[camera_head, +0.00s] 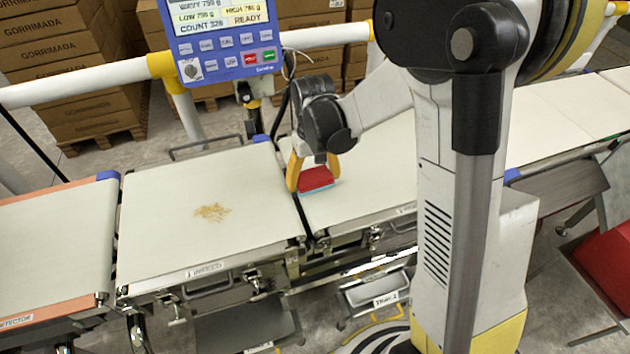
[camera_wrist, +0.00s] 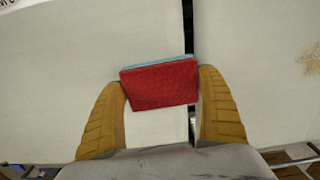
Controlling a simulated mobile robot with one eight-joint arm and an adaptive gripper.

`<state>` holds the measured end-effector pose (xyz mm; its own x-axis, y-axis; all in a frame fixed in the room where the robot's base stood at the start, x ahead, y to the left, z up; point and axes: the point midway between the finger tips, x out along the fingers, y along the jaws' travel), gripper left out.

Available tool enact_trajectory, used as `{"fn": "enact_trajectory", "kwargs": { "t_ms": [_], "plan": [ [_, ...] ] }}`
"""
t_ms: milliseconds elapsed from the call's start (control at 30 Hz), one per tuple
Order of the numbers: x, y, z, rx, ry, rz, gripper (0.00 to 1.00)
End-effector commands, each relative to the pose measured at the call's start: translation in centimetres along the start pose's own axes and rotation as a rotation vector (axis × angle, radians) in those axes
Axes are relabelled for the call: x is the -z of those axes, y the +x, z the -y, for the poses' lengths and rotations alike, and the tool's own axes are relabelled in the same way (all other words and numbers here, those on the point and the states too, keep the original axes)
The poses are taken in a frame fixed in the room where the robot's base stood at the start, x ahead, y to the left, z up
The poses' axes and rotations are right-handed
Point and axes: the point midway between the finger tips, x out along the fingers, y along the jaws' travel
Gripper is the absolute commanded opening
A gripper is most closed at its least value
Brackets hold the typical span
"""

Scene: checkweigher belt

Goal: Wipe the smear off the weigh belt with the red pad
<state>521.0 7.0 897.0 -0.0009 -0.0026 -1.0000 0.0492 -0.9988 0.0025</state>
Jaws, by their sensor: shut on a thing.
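The red pad (camera_head: 315,178) has a light blue underside. My gripper (camera_head: 313,177) is shut on it, with a yellow finger on each side. The pad is over the left end of the belt right of the gap; I cannot tell whether it touches. In the wrist view the red pad (camera_wrist: 160,84) sits between the fingers of my gripper (camera_wrist: 161,92). The brownish smear (camera_head: 212,212) lies near the middle of the weigh belt (camera_head: 165,180), left of the pad. The smear also shows at the right edge of the wrist view (camera_wrist: 310,60).
A dark gap separates the weigh belt from the right belt (camera_head: 375,165). A blue control panel (camera_head: 222,35) stands behind the belts. A metal handle (camera_head: 215,146) runs along the weigh belt's back edge. The belt around the smear is clear.

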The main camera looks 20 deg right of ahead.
Motion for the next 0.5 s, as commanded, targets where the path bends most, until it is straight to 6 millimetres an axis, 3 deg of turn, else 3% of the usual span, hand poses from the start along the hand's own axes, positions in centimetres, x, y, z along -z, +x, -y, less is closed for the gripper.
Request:
{"fn": "enact_trajectory", "kwargs": {
  "t_ms": [33,500],
  "plan": [
    [0.0,-1.2,0.0,0.0,0.001,0.0,0.53],
    [0.6,-5.3,-0.1,0.0,0.002,0.0,0.53]
  ]
}}
